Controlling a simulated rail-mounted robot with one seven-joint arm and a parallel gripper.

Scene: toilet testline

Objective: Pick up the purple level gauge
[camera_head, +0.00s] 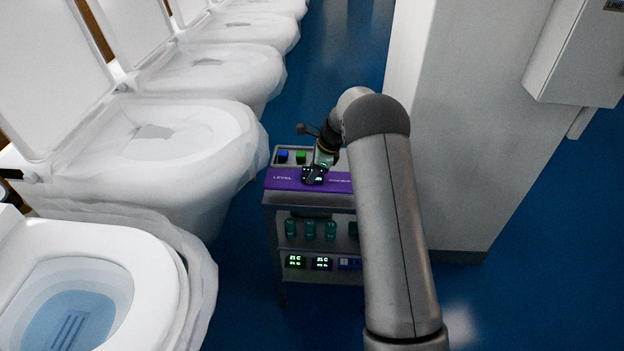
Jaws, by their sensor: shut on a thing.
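The purple level gauge (284,180) is a long flat bar with white lettering, "LEVEL" readable at its left end. It lies along or just above the front edge of the top shelf of a small grey cart; I cannot tell whether it touches the shelf. My gripper (314,175) is at the gauge's middle, coming from above, and is shut on it. My arm covers the gauge's right end.
The cart (282,217) holds a blue block (283,156) and a green block (301,157) behind the gauge. Lower shelves hold green cylinders (310,229) and lit displays (295,261). Toilets (160,150) line the left; a white cabinet (465,130) stands right. Blue floor lies between.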

